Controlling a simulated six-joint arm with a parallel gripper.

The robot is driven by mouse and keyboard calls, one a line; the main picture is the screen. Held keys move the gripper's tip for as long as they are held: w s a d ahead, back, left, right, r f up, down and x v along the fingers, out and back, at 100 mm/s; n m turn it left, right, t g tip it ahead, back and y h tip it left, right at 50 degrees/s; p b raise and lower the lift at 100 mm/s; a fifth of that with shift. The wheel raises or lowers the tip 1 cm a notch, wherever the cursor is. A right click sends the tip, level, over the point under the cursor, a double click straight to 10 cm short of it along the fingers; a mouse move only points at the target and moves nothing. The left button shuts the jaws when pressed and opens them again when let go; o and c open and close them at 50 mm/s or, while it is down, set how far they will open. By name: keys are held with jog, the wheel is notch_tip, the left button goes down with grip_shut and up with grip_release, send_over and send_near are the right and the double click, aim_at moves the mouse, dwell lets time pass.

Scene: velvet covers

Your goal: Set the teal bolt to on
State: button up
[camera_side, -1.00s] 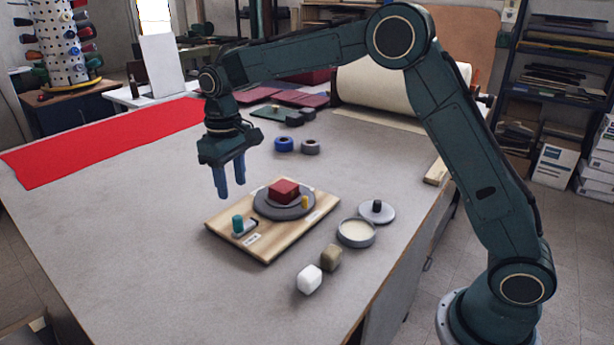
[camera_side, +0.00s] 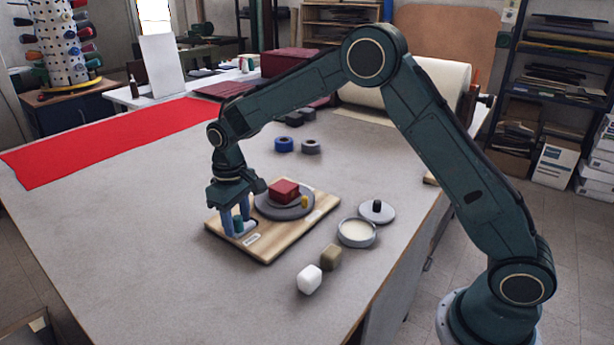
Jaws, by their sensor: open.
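The teal bolt (camera_side: 239,225) is a short upright knob near the left corner of a wooden board (camera_side: 270,249). A small label (camera_side: 251,239) lies on the board in front of it. My gripper (camera_side: 236,228) is lowered over the bolt, its blue fingers open around it, one on the left and one at the right and behind. The fingers hide part of the bolt and its slot plate, and I cannot tell whether they touch it.
A grey disc (camera_side: 268,207) with a red block (camera_side: 284,190) and a yellow peg (camera_side: 304,202) sits on the board, close to my gripper. A round dish (camera_side: 357,233), a lid (camera_side: 377,212), a white block (camera_side: 309,280) and an olive block (camera_side: 331,257) stand right. The table's left front is clear.

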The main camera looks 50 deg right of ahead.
grip_shut()
jog(key=shift+d, duration=1.55)
grip_release()
jog(key=shift+r, duration=0.1)
notch_tip(320, 180, up, 14)
